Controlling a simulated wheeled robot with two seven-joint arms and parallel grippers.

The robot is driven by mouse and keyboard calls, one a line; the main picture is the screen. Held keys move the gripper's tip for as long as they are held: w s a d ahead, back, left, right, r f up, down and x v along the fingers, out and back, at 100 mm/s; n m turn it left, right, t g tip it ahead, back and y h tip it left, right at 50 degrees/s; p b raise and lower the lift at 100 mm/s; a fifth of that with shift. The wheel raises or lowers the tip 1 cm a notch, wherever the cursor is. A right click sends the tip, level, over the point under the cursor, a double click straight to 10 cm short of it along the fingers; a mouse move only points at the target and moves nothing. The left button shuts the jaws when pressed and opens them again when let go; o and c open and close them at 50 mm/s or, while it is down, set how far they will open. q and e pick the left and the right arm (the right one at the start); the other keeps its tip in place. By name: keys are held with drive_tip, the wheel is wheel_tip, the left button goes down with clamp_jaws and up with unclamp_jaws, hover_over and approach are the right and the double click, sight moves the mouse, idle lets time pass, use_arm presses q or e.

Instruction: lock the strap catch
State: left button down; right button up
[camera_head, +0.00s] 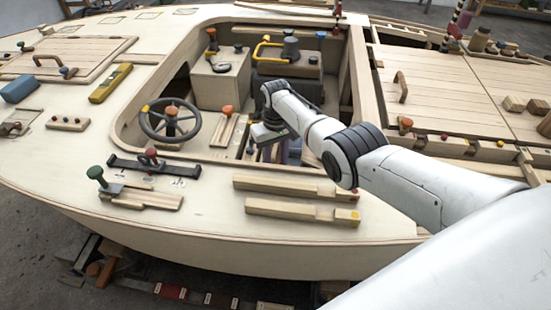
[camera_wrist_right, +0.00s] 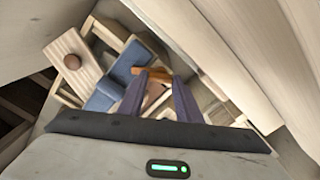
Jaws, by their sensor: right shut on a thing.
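My right arm comes in from the right in the head view and reaches down into the cockpit. Its gripper (camera_wrist_right: 160,82) shows in the right wrist view as two dark purple fingers. They are shut on an orange-brown bar (camera_wrist_right: 151,73), which looks like the lever of the strap catch. A blue strap (camera_wrist_right: 104,97) lies close beside the left finger, and another blue piece (camera_wrist_right: 136,54) shows beyond it, over a pale wooden frame. The catch's body is partly hidden between the fingers, so I cannot tell its position. In the head view my arm hides the catch. My left gripper is not in view.
A wooden board with a brown round knob (camera_wrist_right: 72,62) lies left of the strap. Pale hull planks (camera_wrist_right: 235,55) run close on the right.

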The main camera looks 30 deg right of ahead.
drive_tip(key=m, duration=0.6)
drive_tip(key=shift+d, duration=0.1)
drive_tip(key=shift+m+p, duration=0.3)
drive_tip(key=shift+m, duration=0.1)
idle(0.3)
drive_tip(key=o, duration=1)
drive_tip(key=shift+o, duration=0.2)
drive_tip(key=shift+r, duration=0.1)
